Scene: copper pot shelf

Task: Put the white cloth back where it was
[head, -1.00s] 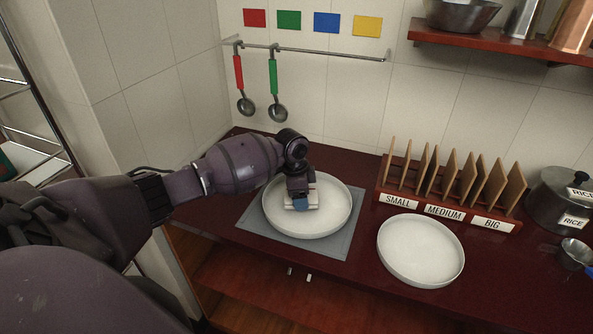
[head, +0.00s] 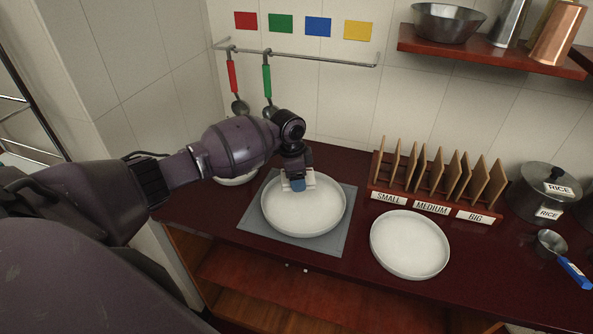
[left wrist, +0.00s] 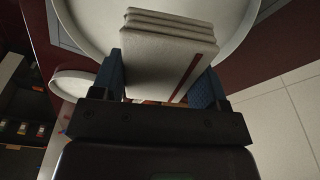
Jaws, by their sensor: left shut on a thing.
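My left gripper (head: 298,184) is over the white plate on the grey mat (head: 252,222). It is shut on a folded white cloth (left wrist: 165,55) with a red stripe, which sits between the blue fingers in the left wrist view. In the head view only a small part of the cloth shows beside the fingers. The plate (head: 305,215) lies on the mat; I cannot tell whether the cloth touches it. My right gripper is not in view.
Another white plate (head: 410,245) lies to the right. Behind it stands a wooden rack (head: 437,205) labelled SMALL, MEDIUM, BIG. A rice pot (head: 545,195) and a blue-handled ladle (head: 570,270) are at the far right. A white dish (head: 237,180) is partly hidden behind my arm. Ladles hang on a wall rail (head: 300,58).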

